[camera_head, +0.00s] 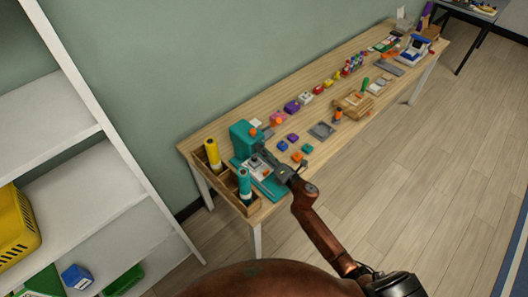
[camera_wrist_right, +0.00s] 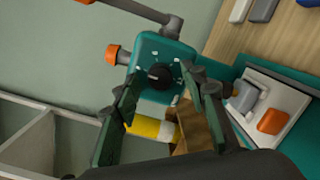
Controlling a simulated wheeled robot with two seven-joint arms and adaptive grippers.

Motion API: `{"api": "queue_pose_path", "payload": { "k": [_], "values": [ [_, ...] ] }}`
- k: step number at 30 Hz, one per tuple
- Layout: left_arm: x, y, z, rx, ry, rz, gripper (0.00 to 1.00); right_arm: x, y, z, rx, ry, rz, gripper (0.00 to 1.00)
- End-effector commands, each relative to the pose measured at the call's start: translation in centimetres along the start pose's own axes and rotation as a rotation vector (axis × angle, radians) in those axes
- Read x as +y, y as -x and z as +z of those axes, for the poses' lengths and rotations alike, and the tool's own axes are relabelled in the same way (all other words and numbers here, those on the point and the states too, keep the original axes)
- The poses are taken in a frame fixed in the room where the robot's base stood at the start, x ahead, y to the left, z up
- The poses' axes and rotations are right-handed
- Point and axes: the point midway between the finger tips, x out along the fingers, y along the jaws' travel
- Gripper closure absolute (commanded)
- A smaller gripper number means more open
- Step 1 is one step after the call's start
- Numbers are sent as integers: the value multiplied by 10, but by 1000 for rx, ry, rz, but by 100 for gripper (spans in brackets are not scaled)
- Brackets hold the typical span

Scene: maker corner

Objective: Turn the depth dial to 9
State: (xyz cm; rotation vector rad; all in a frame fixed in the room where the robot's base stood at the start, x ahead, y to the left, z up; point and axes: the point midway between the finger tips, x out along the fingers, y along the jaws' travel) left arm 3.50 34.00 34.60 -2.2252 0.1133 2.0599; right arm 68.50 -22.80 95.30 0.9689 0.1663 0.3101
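The teal machine (camera_head: 242,136) stands at the near left end of the long wooden table. In the right wrist view its teal face (camera_wrist_right: 145,50) carries a round black dial (camera_wrist_right: 160,77) with small white marks around it. I cannot read a number there. My right gripper (camera_head: 264,152) is in front of the machine. In the right wrist view its two dark fingers (camera_wrist_right: 161,84) are apart, with the dial seen between their tips; contact is not visible. In the head view the dial cannot be made out. My left gripper is not in view.
An orange knob (camera_wrist_right: 117,54) sticks out from the machine's side. A white plate with an orange button (camera_wrist_right: 272,121) is at its base. A yellow bottle (camera_head: 212,154) and a teal bottle (camera_head: 245,182) stand in a wooden holder. Small coloured items line the table; white shelves (camera_head: 125,205) stand left.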

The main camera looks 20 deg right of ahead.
Motion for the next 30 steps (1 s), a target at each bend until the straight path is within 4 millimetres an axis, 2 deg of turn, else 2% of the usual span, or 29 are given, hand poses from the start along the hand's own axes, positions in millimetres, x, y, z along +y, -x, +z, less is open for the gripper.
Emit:
{"api": "queue_pose_path", "payload": {
  "k": [2, 18, 30],
  "values": [
    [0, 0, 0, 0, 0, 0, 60, 0, 0, 0, 0, 0, 0, 62],
    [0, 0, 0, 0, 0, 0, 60, 0, 0, 0, 0, 0, 0, 99],
    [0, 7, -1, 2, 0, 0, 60, 2, 0, 1, 3, -59, -5, 100]
  ]
}}
